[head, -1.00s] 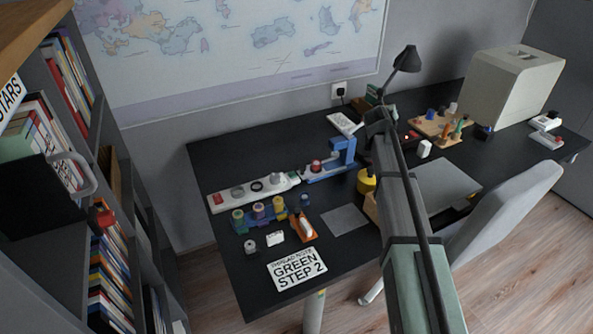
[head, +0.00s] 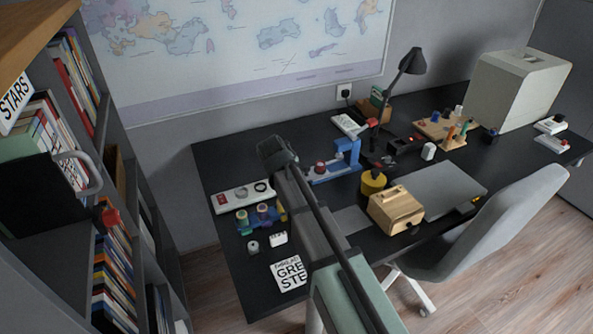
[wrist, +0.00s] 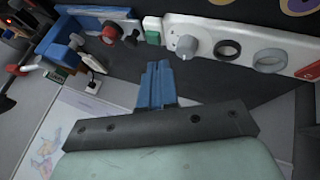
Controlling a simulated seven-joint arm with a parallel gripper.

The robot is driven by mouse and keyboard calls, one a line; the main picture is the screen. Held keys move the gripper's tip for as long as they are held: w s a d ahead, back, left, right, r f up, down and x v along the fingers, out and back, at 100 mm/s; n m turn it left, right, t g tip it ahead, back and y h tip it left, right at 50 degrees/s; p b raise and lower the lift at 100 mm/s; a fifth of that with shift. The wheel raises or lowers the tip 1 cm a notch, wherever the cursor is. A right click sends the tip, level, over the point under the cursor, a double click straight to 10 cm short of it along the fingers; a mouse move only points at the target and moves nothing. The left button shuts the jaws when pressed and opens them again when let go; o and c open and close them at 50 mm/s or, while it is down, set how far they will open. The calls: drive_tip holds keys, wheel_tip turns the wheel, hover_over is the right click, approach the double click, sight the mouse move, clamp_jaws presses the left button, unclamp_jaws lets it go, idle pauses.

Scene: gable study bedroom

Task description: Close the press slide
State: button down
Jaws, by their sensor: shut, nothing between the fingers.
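The blue press (head: 347,155) stands on the desk. Its slide rail (head: 325,176) extends left from its upright frame, with a red-topped round part (head: 319,168) on it. In the wrist view, the blue press frame (wrist: 57,49) is at upper left and the red part (wrist: 110,32) sits on the rail to its right, apart from the frame. The slide appears pulled out. My gripper (wrist: 157,70) shows blue fingers together and empty, just short of the rail and white strip. In the head view my arm's dark end is left of the press; its fingertips are hidden.
A white strip (head: 233,197) with knob and rings adjoins the rail's left end. Spools (head: 262,214), a sign (head: 290,273), a yellow pot (head: 373,181) and a wooden box (head: 397,208) stand nearer the front. A black lamp (head: 411,62) rises behind right. The wall is close behind the desk.

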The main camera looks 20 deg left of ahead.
sight(323, 166)
drive_tip(key=x, duration=0.9)
drive_tip(key=shift+w+f, duration=0.1)
drive_tip(key=shift+w, duration=0.05)
drive_tip(key=shift+w+d+f, duration=0.15)
drive_tip(key=shift+w+d, duration=0.4)
drive_tip(key=shift+w, duration=0.4)
drive_tip(key=shift+w+d, duration=0.55)
drive_tip(key=shift+w, duration=0.25)
drive_tip(key=w+d, duration=0.6)
drive_tip(key=shift+w+d, duration=0.25)
